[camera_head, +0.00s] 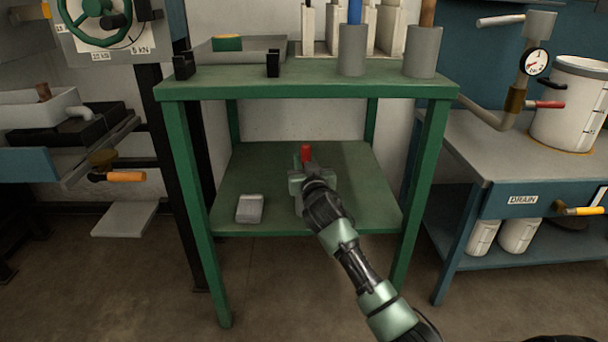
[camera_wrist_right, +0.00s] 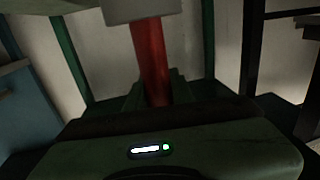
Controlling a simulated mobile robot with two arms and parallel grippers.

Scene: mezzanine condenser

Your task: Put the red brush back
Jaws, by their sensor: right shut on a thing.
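My right gripper (camera_head: 306,172) is over the lower shelf (camera_head: 350,200) of the green bench and is shut on the red brush (camera_head: 305,153). In the head view only a short red end shows above the gripper, and my arm hides most of the rest. In the right wrist view the red handle (camera_wrist_right: 151,55) rises from between the fingers, slightly tilted, with a pale grey block (camera_wrist_right: 142,10) at its upper end. A grey cylindrical holder (camera_head: 352,52) with a blue handle and another grey holder (camera_head: 421,52) with a brown handle stand on the bench top. My left gripper is not in view.
A grey block (camera_head: 249,208) lies on the lower shelf. Green legs (camera_head: 187,190) bound the shelf and the bench top (camera_head: 310,76) overhangs it. Two small black brackets and a grey tray (camera_head: 262,50) are on top. A blue bench (camera_head: 510,165) stands at right.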

